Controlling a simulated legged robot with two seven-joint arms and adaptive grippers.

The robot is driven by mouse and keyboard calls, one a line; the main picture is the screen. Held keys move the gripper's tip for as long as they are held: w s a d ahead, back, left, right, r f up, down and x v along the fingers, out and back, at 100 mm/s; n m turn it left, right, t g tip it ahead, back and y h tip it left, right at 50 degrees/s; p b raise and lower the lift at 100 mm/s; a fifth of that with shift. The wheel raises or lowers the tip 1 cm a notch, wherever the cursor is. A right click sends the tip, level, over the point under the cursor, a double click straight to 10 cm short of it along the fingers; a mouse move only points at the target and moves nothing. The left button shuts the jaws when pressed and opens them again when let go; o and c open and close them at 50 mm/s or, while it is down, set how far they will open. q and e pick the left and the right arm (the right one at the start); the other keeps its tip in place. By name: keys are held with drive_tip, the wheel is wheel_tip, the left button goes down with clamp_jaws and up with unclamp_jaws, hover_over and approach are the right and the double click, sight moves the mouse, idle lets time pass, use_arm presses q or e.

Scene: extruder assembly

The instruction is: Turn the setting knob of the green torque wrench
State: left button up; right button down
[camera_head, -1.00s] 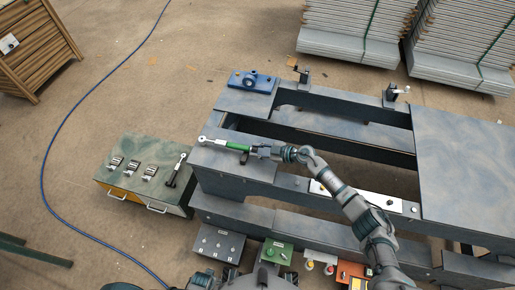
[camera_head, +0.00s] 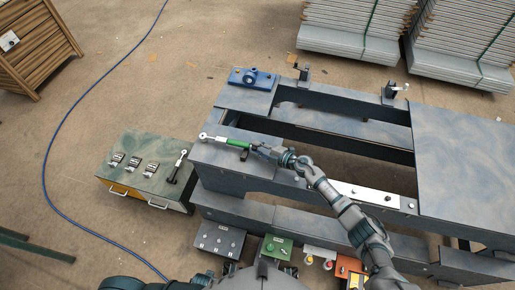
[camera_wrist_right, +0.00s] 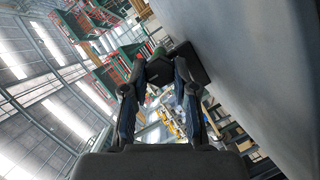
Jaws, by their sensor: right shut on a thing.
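The green torque wrench (camera_head: 238,143) lies along the left end of the grey frame in the head view, its silver ring end (camera_head: 204,136) pointing left. My right gripper (camera_head: 256,150) is at the wrench's right end, reaching in from the right. In the right wrist view, the two fingers of my right gripper (camera_wrist_right: 158,80) are closed around a dark, faceted end piece (camera_wrist_right: 160,70), which looks like the setting knob. Its markings cannot be read. The gripper hides this end in the head view. My left gripper is not in view.
A blue fixture (camera_head: 252,78) stands on the frame's far left corner. A green-topped cabinet (camera_head: 137,179) with metal parts and a black-handled tool (camera_head: 178,167) stands left of the frame. Several small boxes, including a green one (camera_head: 277,247), stand in front. A blue hose crosses the floor.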

drive_tip(key=shift+s+f, duration=0.1)
drive_tip(key=shift+f, duration=0.15)
drive_tip(key=c, duration=0.9)
unclamp_jaws()
drive_tip(key=shift+r, duration=0.1)
drive_tip(key=v, duration=1.2)
drive_tip(key=shift+d, duration=0.15)
